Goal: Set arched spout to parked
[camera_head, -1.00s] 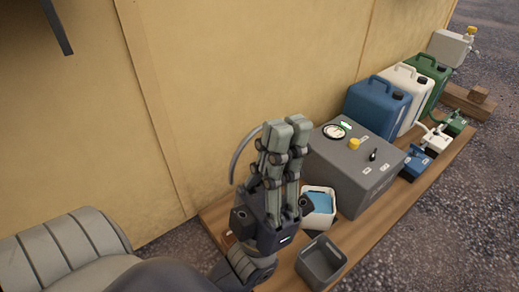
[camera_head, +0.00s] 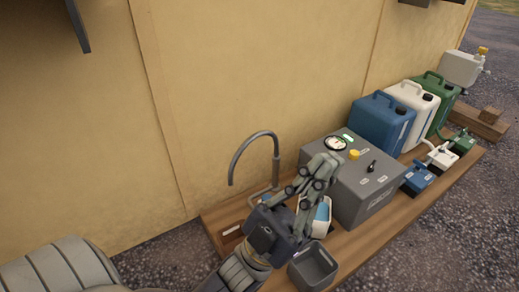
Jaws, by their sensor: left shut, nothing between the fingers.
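The arched spout (camera_head: 253,137) is a thin grey curved pipe at the left end of the wooden board, in front of the yellow wall. Its open tip hangs down on the left, and its upright runs down on the right. Its foot is partly hidden behind my left gripper (camera_head: 325,165). My left gripper is shut and empty, just right of the spout and in front of the grey box, with its fingers pointing up and right. I cannot tell whether it touches the spout's upright. My right gripper is out of view.
A grey control box (camera_head: 366,178) with a gauge and a yellow knob stands right of the spout. A white tub (camera_head: 328,215) and an empty grey bin (camera_head: 313,268) sit nearby. Blue (camera_head: 381,122), white and green canisters stand farther right on the wooden board (camera_head: 405,208).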

